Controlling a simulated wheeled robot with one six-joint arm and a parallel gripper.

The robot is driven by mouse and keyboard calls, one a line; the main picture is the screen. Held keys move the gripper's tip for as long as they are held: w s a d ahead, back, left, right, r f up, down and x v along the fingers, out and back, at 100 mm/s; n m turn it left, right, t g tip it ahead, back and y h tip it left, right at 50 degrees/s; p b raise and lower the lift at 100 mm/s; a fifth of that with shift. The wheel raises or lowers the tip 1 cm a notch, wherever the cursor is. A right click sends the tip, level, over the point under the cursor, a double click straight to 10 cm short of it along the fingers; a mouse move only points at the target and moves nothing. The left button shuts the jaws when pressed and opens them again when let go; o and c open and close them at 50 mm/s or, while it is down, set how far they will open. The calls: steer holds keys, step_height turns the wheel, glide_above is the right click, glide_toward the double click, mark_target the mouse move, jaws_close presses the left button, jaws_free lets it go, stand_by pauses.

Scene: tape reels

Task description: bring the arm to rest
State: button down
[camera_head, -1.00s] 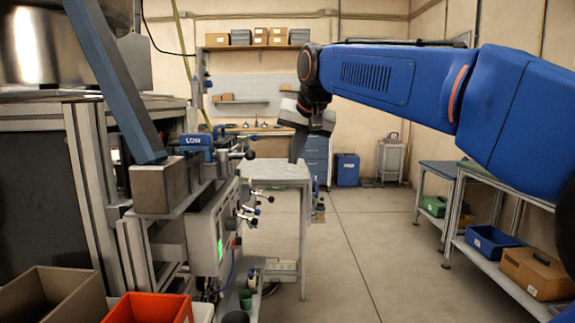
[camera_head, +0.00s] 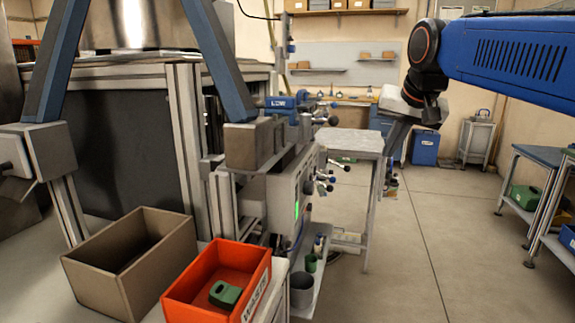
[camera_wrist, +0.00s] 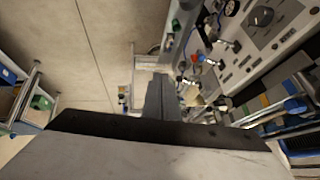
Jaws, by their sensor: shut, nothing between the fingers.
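My blue arm (camera_head: 510,55) reaches in from the upper right of the head view, roughly level, and bends down at a dark wrist joint. My gripper (camera_head: 394,148) hangs from it, pointing down, with its fingers together and empty. In the head view it appears beside the right edge of a small grey table (camera_head: 350,142); the distance between them is hard to judge. In the wrist view my gripper (camera_wrist: 160,95) shows as a closed grey finger shape beyond the pale hand body, with floor behind it.
An orange bin (camera_head: 215,283) holding a green part (camera_head: 225,294) and an empty brown bin (camera_head: 130,260) stand at the near left. A machine with levers (camera_head: 300,195) stands left of the table. Open floor (camera_head: 455,240) lies right, before a side bench (camera_head: 535,180).

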steer(key=s+d+f+n+g, duration=0.1)
steer(key=s+f, duration=1.2)
steer(key=f, duration=0.2)
steer(key=s+d+f+n+g, duration=0.1)
steer(key=s+f+n, duration=0.1)
steer(key=s+f, duration=1.1)
steer(key=shift+d+f+n, duration=0.25)
steer(key=shift+f+n, duration=0.05)
steer(key=shift+f, duration=0.65)
